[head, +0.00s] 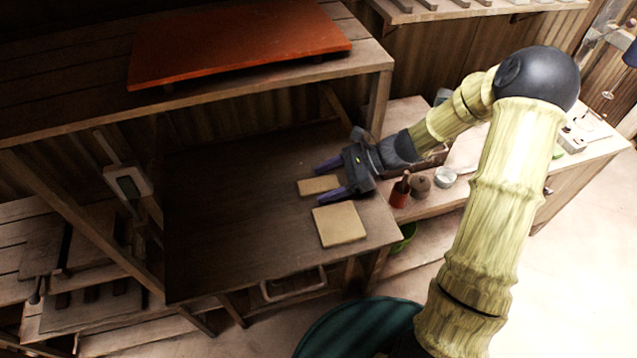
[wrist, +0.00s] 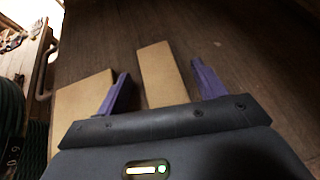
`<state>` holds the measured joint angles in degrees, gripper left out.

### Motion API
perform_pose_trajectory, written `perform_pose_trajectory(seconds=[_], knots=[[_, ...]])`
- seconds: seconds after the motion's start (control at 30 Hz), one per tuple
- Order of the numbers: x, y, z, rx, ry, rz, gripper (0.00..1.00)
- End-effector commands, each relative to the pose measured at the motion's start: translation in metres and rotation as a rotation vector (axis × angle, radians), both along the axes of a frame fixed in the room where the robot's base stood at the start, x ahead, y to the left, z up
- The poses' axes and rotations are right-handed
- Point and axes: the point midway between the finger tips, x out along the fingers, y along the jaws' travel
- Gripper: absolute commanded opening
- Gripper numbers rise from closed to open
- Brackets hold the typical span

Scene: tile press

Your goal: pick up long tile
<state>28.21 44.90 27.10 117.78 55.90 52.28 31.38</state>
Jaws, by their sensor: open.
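The long tile (head: 318,185) is a narrow tan slab lying flat on the dark wooden table. In the wrist view the long tile (wrist: 162,74) lies between the two purple fingers, with a gap on each side; its near end is hidden by the gripper body. My gripper (head: 324,182) is open and empty, its fingers on either side of the long tile. It also shows in the wrist view (wrist: 160,82). I cannot tell how far the fingers are above the table.
A wider square tan tile (head: 339,224) lies close beside the left finger in the wrist view. A red-orange board (head: 235,42) rests on the shelf above the table. A side bench at right holds a red-brown pot (head: 400,195) and small jars. The table's left part is clear.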

Motion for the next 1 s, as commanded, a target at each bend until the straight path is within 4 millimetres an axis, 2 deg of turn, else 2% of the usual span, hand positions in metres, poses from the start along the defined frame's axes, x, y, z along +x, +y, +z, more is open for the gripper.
perform_pose_trajectory(seconds=[0.37, 0.63, 1.0], knots=[[0.0002, -0.0006, 0.0002, 0.000, 0.000, -0.001, 0.69], [0.0002, -0.0006, 0.0002, 0.000, 0.000, -0.001, 0.16], [0.0005, -0.0006, 0.0014, 0.000, -0.001, 0.000, 0.16]])
